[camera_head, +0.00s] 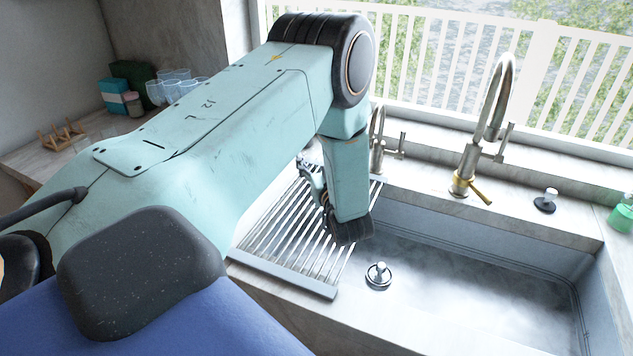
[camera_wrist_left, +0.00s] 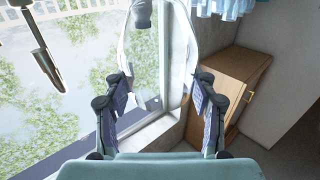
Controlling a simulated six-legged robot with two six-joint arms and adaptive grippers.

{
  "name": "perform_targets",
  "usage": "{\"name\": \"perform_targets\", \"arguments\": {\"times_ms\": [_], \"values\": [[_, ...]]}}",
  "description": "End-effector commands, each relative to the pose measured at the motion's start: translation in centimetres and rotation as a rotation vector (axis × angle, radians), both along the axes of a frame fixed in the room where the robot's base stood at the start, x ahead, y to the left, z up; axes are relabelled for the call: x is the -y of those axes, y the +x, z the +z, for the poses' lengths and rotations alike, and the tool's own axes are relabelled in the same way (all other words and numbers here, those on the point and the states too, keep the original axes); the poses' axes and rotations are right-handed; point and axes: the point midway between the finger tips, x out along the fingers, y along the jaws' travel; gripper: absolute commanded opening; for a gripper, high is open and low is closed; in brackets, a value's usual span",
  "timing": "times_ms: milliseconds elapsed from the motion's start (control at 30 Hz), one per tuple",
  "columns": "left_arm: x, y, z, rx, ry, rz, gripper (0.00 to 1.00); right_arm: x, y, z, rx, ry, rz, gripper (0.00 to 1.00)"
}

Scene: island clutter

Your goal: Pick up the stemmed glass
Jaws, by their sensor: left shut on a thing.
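In the left wrist view my left gripper (camera_wrist_left: 162,95) has a finger on each side of a clear glass (camera_wrist_left: 172,50), and is shut on it. The glass is see-through, with pale bright edges, and its upper part runs toward the top of that view. I cannot make out its stem or foot clearly. In the head view my left arm reaches in from the left and bends down over the drying rack beside the sink. Only a small part of the left gripper (camera_head: 311,178) shows there, behind the arm, and the held glass is hidden. My right gripper is not in view.
A metal drying rack (camera_head: 300,245) lies over the sink's left side. The sink (camera_head: 470,290) has a plug on its bottom. Two taps stand behind, the tall one (camera_head: 470,150) rising high. Several clear glasses (camera_head: 172,88) stand at the back left. A wooden cabinet (camera_wrist_left: 225,85) shows in the wrist view.

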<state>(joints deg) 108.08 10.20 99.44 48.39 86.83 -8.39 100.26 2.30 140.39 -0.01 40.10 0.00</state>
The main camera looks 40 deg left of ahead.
Motion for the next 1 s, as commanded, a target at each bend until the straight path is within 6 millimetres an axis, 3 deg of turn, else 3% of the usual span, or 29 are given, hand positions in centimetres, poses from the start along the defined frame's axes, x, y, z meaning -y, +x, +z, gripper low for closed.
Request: {"name": "perform_targets", "arguments": {"times_ms": [300, 633, 767, 1000], "values": [[0.1, 0.0, 0.0, 0.001, -0.002, -0.002, 0.0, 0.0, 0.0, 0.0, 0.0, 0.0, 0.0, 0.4], [0.0, 0.0, 0.7, 0.001, -0.002, -0.001, 0.0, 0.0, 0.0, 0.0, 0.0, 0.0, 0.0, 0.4], [0.0, 0.0, 2.2, 0.003, -0.002, 0.0, 0.0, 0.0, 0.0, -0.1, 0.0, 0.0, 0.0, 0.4], [0.0, 0.1, 6.7, 0.006, -0.001, -0.001, 0.0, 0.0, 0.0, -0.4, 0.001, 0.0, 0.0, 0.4]]}}
